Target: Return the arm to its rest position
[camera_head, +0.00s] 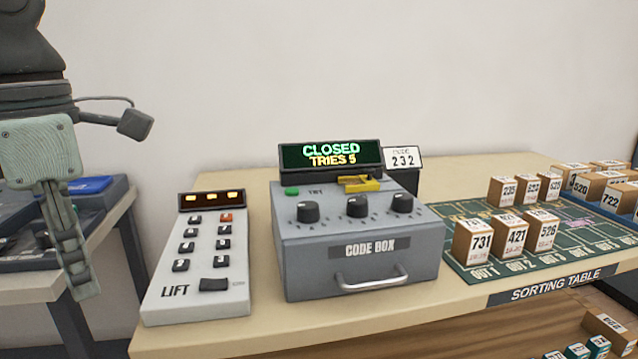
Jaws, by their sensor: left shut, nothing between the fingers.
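My left arm comes in at the upper left of the head view, and its gripper (72,262) hangs down with its fingers shut and nothing between them. It is left of the lift panel (165,275) and appears apart from it, in front of the gap by the left side table. My right gripper is not in view.
The sorting table (250,341) carries the grey code box (360,275), whose display reads CLOSED, TRIES 5. A sign (403,159) reads 232. Several numbered boxes stand on a green mat (560,255) at right. A side table (60,285) with devices is at left.

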